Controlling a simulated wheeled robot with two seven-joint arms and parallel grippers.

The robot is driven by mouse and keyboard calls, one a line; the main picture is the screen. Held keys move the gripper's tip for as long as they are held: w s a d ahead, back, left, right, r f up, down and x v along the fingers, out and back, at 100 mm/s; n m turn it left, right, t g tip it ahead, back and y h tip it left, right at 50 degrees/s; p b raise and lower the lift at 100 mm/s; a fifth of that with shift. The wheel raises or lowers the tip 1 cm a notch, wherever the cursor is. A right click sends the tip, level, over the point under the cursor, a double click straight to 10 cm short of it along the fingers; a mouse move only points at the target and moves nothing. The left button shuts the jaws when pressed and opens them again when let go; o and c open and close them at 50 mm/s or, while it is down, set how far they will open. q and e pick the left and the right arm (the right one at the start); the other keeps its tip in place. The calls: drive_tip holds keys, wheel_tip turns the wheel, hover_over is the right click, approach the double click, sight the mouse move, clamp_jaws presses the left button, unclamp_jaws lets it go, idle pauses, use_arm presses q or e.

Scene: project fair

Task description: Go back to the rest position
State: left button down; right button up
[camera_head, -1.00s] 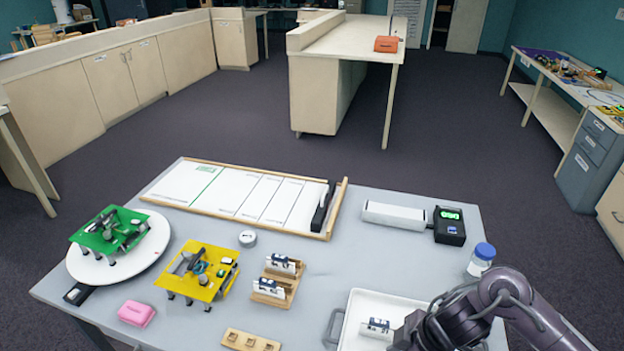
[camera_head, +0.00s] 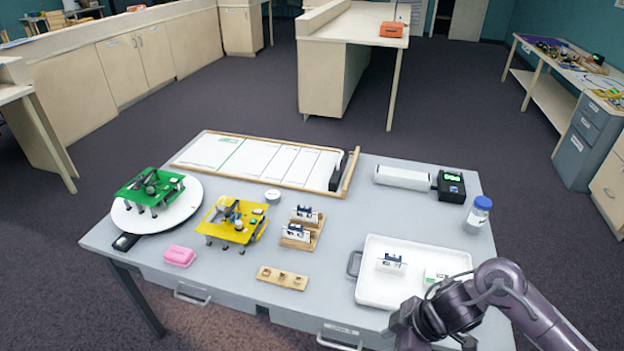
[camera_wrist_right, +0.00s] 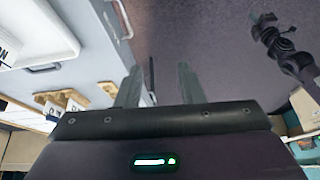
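My right gripper (camera_wrist_right: 158,78) shows in the right wrist view with its two fingers apart and nothing between them. In the head view my right arm comes in from the right, and its wrist is above the table's front right edge, by the white tray (camera_head: 375,297); the fingers do not show clearly there. My left arm is not in the head view. At the upper right of the right wrist view there is a dark jointed arm, likely my left one; its fingers are too small to read.
On the grey table (camera_head: 330,240) stand a green board (camera_head: 150,187) on a white turntable (camera_head: 185,212), a yellow board (camera_head: 232,220), a wooden rack (camera_head: 302,238), a pink block (camera_head: 179,256) and a lidded bottle (camera_head: 478,214). Drawer handles stick out at the table's front. The floor beyond is clear.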

drive_tip(key=w+a+f+m+t+y, duration=0.15)
drive_tip(key=w+f+m, duration=0.3)
drive_tip(key=f, duration=0.65)
drive_tip(key=s+d+f+m+t+h, duration=0.1)
drive_tip(key=s+d+f+m, duration=0.2)
drive_tip(key=f, duration=0.7)
drive_tip(key=s+d+f+m+h, duration=0.15)
drive_tip(key=s+f, duration=0.25)
drive_tip(key=f, duration=0.6)
drive_tip(key=s+d+f+m+g+h, duration=0.1)
drive_tip(key=s+f, duration=0.3)
drive_tip(key=s, duration=0.5)
drive_tip(key=s+d+f+m+g+h, duration=0.1)
drive_tip(key=s+d+f, duration=0.1)
drive_tip(key=s+f, duration=0.3)
drive_tip(key=s+d+f+g+h, duration=0.1)
drive_tip(key=s+f, duration=0.3)
drive_tip(key=s, duration=0.8)
drive_tip(key=shift+s+d+f+m+h, duration=0.15)
drive_tip(key=shift+s+d+m+h, duration=0.15)
drive_tip(key=shift+d+m+h, duration=0.1)
